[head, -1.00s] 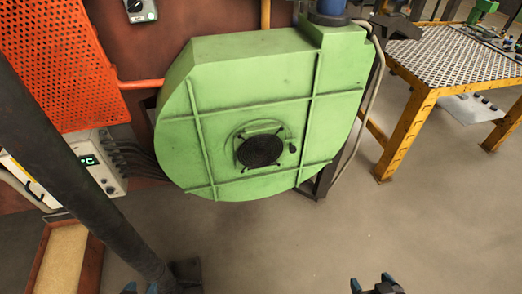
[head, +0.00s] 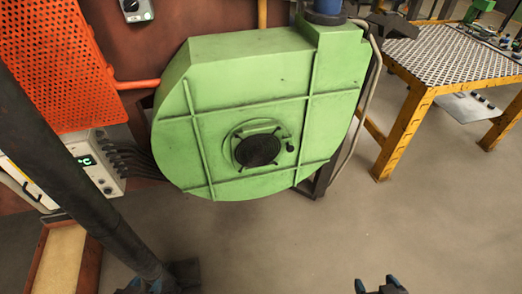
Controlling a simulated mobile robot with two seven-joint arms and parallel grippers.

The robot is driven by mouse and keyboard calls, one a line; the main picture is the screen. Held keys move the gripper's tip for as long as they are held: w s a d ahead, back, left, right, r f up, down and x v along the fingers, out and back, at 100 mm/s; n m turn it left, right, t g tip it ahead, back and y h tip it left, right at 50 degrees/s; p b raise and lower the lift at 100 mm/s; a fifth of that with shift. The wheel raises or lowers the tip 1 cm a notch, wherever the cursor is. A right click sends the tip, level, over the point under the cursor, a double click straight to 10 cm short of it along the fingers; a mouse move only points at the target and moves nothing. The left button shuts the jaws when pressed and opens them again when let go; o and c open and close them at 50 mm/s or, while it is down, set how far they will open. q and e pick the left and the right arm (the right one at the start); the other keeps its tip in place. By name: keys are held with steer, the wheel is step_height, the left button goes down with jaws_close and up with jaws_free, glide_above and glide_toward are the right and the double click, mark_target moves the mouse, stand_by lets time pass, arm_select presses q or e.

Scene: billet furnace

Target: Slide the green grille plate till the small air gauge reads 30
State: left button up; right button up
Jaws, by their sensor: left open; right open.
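The green blower housing (head: 240,95) stands in the middle of the head view. On its front face is a round dark grille (head: 258,150) with a green plate (head: 236,134) around it and a small dark knob (head: 290,147) at its right. I cannot make out the small air gauge. My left gripper (head: 139,286) shows only its tips at the bottom edge, left of centre. My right gripper (head: 381,285) is at the bottom edge, right of centre, open and empty. Both are well below and apart from the grille.
An orange perforated guard (head: 50,60) and a control box with a green display (head: 95,165) are at the left. A dark post (head: 70,190) slants across the left side. A yellow-framed table (head: 405,130) stands at the right. The floor below the blower is clear.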

steer(key=shift+s+f, duration=0.15)
steer(key=shift+s, duration=0.2)
stand_by(1.4)
steer(key=shift+w, duration=0.4)
stand_by(0.4)
